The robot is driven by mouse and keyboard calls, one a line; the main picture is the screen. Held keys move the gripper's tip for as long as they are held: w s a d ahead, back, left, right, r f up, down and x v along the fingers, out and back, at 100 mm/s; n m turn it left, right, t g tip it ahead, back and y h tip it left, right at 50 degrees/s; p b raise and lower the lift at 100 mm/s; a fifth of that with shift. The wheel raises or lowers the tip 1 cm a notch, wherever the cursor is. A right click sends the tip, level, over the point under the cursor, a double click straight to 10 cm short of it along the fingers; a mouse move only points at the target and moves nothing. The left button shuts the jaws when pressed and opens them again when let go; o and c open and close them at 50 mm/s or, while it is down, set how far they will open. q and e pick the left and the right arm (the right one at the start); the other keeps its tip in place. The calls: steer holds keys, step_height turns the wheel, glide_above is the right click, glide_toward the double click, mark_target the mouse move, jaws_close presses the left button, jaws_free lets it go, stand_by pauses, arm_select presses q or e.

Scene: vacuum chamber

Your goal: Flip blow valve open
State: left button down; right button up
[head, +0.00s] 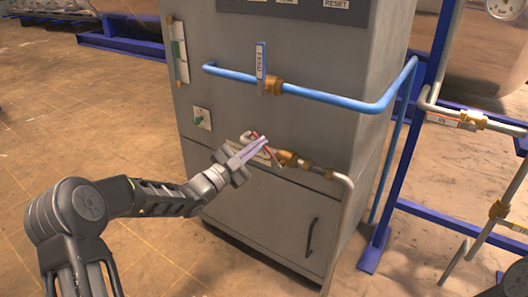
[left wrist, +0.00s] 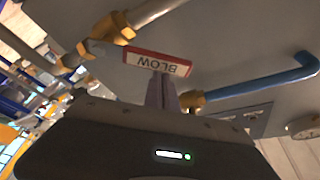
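The blow valve has a brass body (head: 287,158) on a grey pipe low on the front of the grey cabinet. Its handle, a white plate with red edges, slants across the pipe just left of the brass body, partly hidden by my gripper in the head view. In the left wrist view the plate (left wrist: 158,63) reads BLOW and lies across the fingertips. My left gripper (head: 262,144) is at the handle; its fingers (left wrist: 162,92) look close together, with no clear gap. Whether they touch the plate I cannot tell. My right gripper is not in view.
A blue pipe (head: 330,97) with another valve handle (head: 261,68), upright, runs above and sticks out to the right. A grey pipe bends down at the cabinet's right corner. Blue frame posts (head: 400,150) stand at right. The floor at left is clear.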

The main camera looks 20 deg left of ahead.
arm_select(q)
steer(key=w+a+f+n+t+y+b, duration=0.1)
steer(key=a+f+n+t+y+b, duration=0.1)
steer(key=n, duration=0.9)
step_height(320, 180, down, 4)
steer(key=a+y+b, duration=0.1)
steer(key=y+b, duration=0.1)
steer(key=b, duration=0.1)
steer(key=shift+r+t+b, duration=0.25)
steer(key=shift+t+b, duration=0.05)
steer(key=shift+a+f+n, duration=0.1)
steer(key=shift+f+n, duration=0.05)
steer(key=shift+n, duration=0.15)
step_height(320, 180, up, 4)
steer(key=p, duration=0.1)
steer(key=p+v, duration=0.1)
steer(key=v, duration=0.9)
steer(key=shift+r, duration=0.25)
